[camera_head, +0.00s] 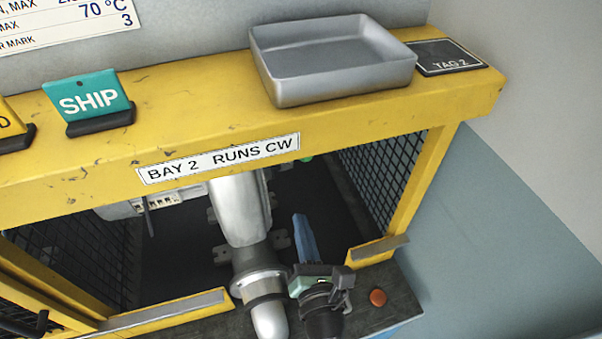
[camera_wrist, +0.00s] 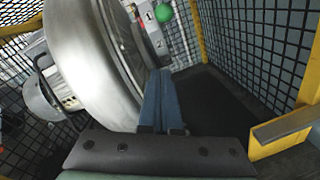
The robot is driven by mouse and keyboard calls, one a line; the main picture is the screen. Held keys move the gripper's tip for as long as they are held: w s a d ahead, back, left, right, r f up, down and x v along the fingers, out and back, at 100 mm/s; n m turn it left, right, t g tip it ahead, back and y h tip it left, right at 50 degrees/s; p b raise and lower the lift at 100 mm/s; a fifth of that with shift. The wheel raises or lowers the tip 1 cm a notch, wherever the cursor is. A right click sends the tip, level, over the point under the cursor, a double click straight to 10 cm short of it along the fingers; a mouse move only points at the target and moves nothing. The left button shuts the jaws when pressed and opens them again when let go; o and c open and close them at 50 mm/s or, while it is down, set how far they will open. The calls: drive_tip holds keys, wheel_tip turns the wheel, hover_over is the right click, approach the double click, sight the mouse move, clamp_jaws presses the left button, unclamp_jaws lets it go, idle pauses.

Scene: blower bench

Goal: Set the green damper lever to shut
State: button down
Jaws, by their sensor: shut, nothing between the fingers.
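The green lever knob (camera_wrist: 164,12) shows at the top of the wrist view, in front of a light plate with small dark marks. In the head view only a sliver of green (camera_head: 306,158) shows under the yellow beam; the rest of the lever is hidden there. My gripper (camera_head: 300,218) reaches into the bay with its blue fingers shut and empty. In the wrist view its fingertips (camera_wrist: 160,74) point toward the plate, below the knob and apart from it in the picture. The lever's arm and exact setting cannot be made out.
The silver blower housing (camera_wrist: 85,60) is close on the left of my fingers. Black mesh (camera_head: 383,170) and a yellow post (camera_head: 420,180) bound the bay on the right. The yellow beam (camera_head: 220,110) crosses above, carrying a grey tray (camera_head: 290,92) and a SHIP sign (camera_head: 88,98).

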drive_tip(key=w+r+p, duration=0.2)
drive_tip(key=w+r, duration=0.1)
drive_tip(key=w, duration=0.6)
drive_tip(key=shift+w+p, duration=0.25)
drive_tip(key=shift+p, duration=0.1)
drive_tip(key=shift+a, duration=0.1)
drive_tip(key=shift+r, duration=0.15)
